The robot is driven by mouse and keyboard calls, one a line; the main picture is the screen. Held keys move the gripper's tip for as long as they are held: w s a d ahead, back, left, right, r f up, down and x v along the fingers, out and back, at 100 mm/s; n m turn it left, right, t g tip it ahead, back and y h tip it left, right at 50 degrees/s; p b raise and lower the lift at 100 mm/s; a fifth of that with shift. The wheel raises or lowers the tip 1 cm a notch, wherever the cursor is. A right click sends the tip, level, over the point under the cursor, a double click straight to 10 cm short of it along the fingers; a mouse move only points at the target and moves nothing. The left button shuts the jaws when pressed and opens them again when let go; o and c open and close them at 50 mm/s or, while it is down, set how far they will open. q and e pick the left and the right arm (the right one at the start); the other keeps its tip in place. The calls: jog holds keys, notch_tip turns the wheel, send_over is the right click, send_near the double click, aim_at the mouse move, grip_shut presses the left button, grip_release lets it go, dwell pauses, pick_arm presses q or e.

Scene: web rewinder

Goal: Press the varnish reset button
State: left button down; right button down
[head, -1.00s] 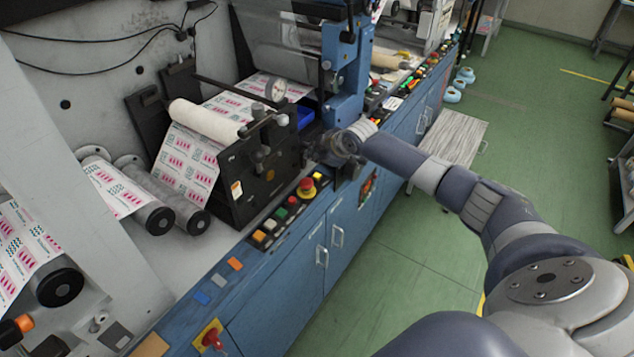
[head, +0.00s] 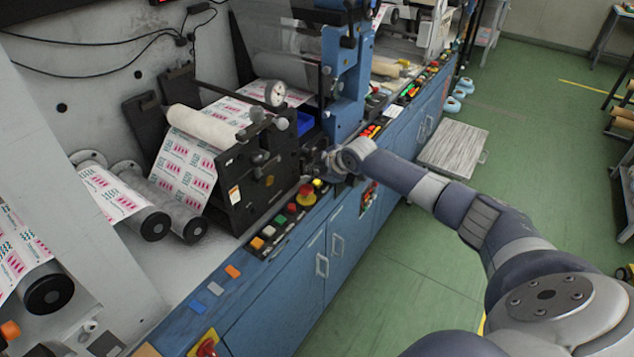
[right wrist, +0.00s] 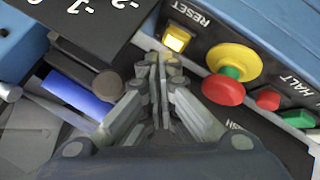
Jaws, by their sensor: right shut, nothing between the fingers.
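A square yellow button (right wrist: 177,38) in a metal frame sits on a black panel beside the upside-down label RESET in the right wrist view. My right gripper (right wrist: 160,62) is shut and empty, with its fingertips just short of this button in the picture. I cannot tell whether they touch it. In the head view my right gripper (head: 325,161) is small and dark, low beside the blue upright and the black roller unit. My left gripper is not in view.
A red emergency knob (right wrist: 223,90) on a yellow collar, a red button (right wrist: 268,99) and a green button (right wrist: 298,119) lie right of the fingers. A dark round knob (right wrist: 108,82) is close on the left. The black roller unit (head: 240,185) stands beside the gripper.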

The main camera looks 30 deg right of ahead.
aim_at(315, 183)
jog(key=shift+f, duration=0.1)
dwell(0.7)
jog(key=shift+f, duration=0.35)
jog(key=shift+f+b, duration=0.55)
dwell(0.7)
dwell(0.4)
jog(key=shift+r+p, duration=0.9)
jog(key=shift+r, duration=0.05)
jog(key=shift+r, duration=0.1)
notch_tip(315, 183, up, 5)
jog(key=p, duration=0.4)
